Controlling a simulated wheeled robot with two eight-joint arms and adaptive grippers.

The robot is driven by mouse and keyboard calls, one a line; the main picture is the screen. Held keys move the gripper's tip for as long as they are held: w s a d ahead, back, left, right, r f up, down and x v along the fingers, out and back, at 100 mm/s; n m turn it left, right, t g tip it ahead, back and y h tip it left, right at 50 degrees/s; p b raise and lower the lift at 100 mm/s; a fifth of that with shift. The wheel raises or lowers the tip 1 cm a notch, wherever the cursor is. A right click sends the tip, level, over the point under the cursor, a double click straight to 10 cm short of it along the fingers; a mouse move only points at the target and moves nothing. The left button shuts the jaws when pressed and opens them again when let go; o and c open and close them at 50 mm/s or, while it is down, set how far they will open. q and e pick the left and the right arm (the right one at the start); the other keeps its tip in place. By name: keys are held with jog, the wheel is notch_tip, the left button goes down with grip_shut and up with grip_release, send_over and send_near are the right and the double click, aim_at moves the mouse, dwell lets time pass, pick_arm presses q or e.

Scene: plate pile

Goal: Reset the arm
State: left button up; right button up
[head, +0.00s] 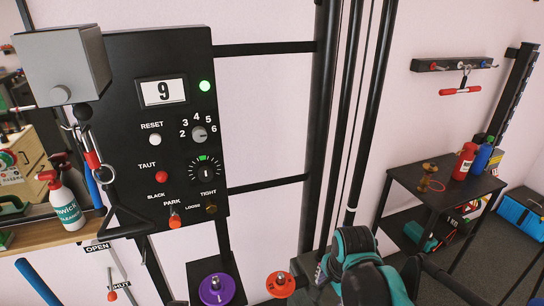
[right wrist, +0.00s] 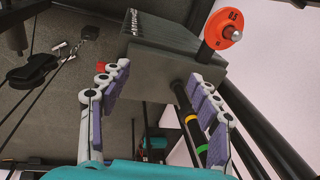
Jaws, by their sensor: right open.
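My right arm's teal and black wrist (head: 360,268) comes in at the bottom of the head view, just right of an orange plate. In the right wrist view my right gripper (right wrist: 155,92) is open, with purple finger pads spread apart and nothing between them. The orange plate (head: 280,284) also shows in the wrist view (right wrist: 222,30), on a peg beyond the right finger. A purple plate (head: 217,288) sits left of it in the head view. My left gripper is in neither view.
A black control panel (head: 170,130) reads 9, with a RESET button (head: 155,140) and knobs. Black uprights (head: 350,110) stand close to my right arm. A dark side table (head: 445,188) with bottles stands at the right. A grey block (right wrist: 175,65) lies beyond the fingers.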

jog(key=s+d+r+n+t, duration=0.1)
jog(key=s+d+n+t, duration=0.2)
jog(key=n, duration=1)
jog(key=s+t, duration=0.2)
jog(key=s, duration=0.2)
jog(key=shift+r, duration=0.3)
